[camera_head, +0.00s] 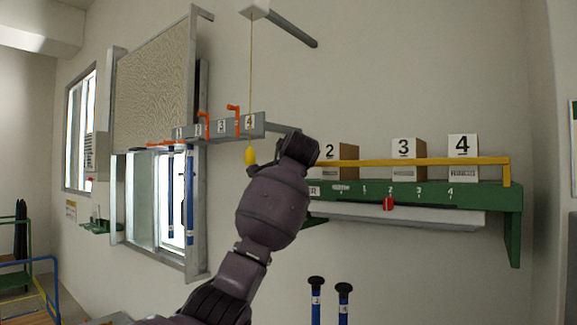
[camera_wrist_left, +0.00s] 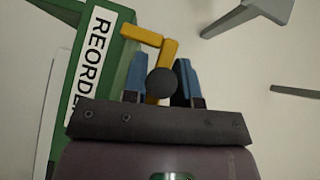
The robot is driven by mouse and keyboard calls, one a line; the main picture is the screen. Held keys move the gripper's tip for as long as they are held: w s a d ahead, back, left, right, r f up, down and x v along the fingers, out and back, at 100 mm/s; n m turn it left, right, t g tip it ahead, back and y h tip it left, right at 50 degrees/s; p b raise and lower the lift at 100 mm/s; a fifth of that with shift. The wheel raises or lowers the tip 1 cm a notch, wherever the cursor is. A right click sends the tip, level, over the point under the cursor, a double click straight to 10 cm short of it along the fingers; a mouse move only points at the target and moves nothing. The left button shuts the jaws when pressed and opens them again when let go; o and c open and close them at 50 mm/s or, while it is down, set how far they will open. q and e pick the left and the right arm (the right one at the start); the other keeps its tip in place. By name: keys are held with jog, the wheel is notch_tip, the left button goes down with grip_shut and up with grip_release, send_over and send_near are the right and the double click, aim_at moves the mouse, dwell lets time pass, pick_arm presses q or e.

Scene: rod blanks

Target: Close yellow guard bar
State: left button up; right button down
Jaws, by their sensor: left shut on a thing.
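The yellow guard bar (camera_head: 420,161) runs across the front of the green shelf (camera_head: 515,215) in the head view, passing in front of the numbered boxes. Its right end meets a short yellow upright. Its left end is hidden behind my left wrist. In the left wrist view my left gripper (camera_wrist_left: 162,62) has its blue fingers on either side of the yellow bar (camera_wrist_left: 142,36) at its bent end, with a dark round knob between them. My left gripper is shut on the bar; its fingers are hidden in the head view. My right gripper is not in view.
Boxes 2 (camera_head: 340,160), 3 (camera_head: 407,155) and 4 (camera_head: 463,155) stand on the shelf. A red slider (camera_head: 388,204) sits on its front. A yellow pull (camera_head: 250,156) hangs on a cord left of my wrist. A grey numbered rail (camera_head: 215,128) with orange hooks is farther left.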

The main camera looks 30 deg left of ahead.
pick_arm(q)
jog(key=shift+f, duration=0.15)
jog(key=o, duration=0.8)
jog(key=shift+s+d, duration=0.2)
jog(key=b+v, duration=0.3)
jog(key=v, duration=0.7)
jog(key=shift+r, duration=0.25)
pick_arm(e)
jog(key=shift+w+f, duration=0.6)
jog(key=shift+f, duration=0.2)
